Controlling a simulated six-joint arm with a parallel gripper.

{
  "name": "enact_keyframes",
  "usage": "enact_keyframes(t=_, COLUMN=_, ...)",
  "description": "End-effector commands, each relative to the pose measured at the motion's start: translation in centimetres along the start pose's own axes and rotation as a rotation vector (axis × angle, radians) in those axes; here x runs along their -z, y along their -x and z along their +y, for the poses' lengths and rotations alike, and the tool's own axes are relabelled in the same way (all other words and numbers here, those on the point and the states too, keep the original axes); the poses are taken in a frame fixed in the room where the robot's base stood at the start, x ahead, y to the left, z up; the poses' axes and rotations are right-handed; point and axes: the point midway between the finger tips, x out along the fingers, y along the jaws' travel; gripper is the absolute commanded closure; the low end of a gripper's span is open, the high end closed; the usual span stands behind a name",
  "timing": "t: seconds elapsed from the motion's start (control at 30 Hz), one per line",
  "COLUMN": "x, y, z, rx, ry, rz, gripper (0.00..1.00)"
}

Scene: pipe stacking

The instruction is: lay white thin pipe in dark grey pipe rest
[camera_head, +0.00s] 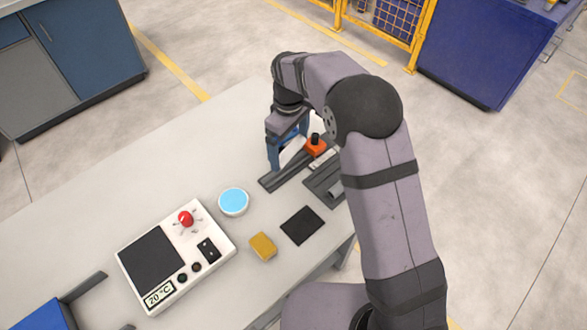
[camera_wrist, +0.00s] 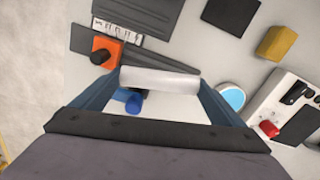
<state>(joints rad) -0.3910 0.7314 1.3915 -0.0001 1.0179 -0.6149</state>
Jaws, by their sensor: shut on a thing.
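The white thin pipe (camera_wrist: 160,81) spans the gap between the two blue fingers of my gripper (camera_wrist: 160,86) in the wrist view. My gripper is shut on it, one finger at each end. In the head view the gripper (camera_head: 287,150) is over the table near the far side, and the white pipe (camera_head: 292,150) shows partly between its fingers. A long dark grey strip, which looks like the pipe rest (camera_wrist: 182,70), lies just beyond the pipe in the wrist view. It also shows below the gripper in the head view (camera_head: 271,182). The gap between pipe and strip is unclear.
An orange block with a black knob (camera_head: 316,147) stands beside the strip. A dark tray (camera_head: 321,187) lies nearby, partly behind my arm. Blue cylinders (camera_wrist: 133,104) show under the gripper. A light blue disc (camera_head: 233,202), black square (camera_head: 302,225), yellow block (camera_head: 263,246) and control box (camera_head: 220,238) are nearer.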

Motion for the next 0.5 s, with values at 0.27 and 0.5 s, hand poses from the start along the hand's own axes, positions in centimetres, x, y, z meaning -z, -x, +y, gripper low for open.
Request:
enact_keyframes(t=0.27, x=2.4, y=3.1, z=-0.6, rx=-0.001, ry=-0.105, rz=0.001, gripper=0.29)
enact_keyframes(t=0.5, x=1.4, y=3.1, z=-1.2, rx=0.0, ry=-0.205, rz=0.0, gripper=0.29)
